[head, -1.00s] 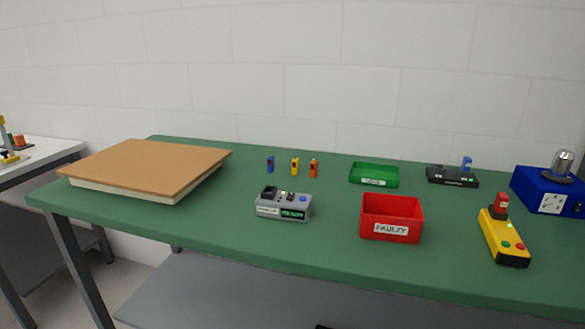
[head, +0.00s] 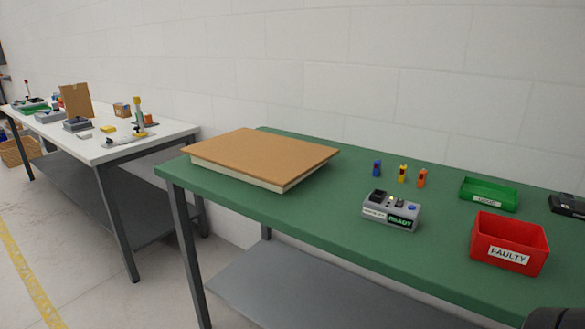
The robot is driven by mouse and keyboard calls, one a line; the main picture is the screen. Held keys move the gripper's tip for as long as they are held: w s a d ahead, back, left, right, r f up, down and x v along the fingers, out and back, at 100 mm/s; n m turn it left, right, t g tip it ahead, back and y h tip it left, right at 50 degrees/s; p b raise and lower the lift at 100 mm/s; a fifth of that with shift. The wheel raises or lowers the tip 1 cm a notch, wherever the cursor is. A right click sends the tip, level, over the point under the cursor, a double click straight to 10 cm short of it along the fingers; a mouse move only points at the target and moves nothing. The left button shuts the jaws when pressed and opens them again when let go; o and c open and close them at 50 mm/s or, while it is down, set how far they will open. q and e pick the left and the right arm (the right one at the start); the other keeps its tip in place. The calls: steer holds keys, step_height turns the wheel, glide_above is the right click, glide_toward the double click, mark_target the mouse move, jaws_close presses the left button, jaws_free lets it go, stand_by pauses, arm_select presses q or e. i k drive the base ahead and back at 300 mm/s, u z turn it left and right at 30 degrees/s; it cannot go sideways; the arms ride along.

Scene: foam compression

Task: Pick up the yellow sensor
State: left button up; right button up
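The yellow sensor (head: 402,173) stands upright on the green table (head: 330,226), between a blue sensor (head: 377,168) on its left and an orange sensor (head: 422,178) on its right. The three are small and stand slightly apart. A grey tester box (head: 391,211) with a lit display sits in front of them. Neither gripper can be made out; a dark rounded shape, cut off at the bottom right corner, may be part of my own arm.
A brown-topped slab (head: 262,157) covers the table's left end. A red FAULTY bin (head: 508,243) and a green tray (head: 488,193) stand to the right, with a black device (head: 567,206) at the edge. A white table (head: 168,133) with several items stands at left, beyond a gap.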

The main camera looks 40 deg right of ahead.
mark_target(403, 167)
steer(key=u, duration=0.35)
steer(key=k, duration=1.05)
steer(key=z, duration=1.2)
steer(key=i, duration=0.25)
steer(key=u, duration=0.1)
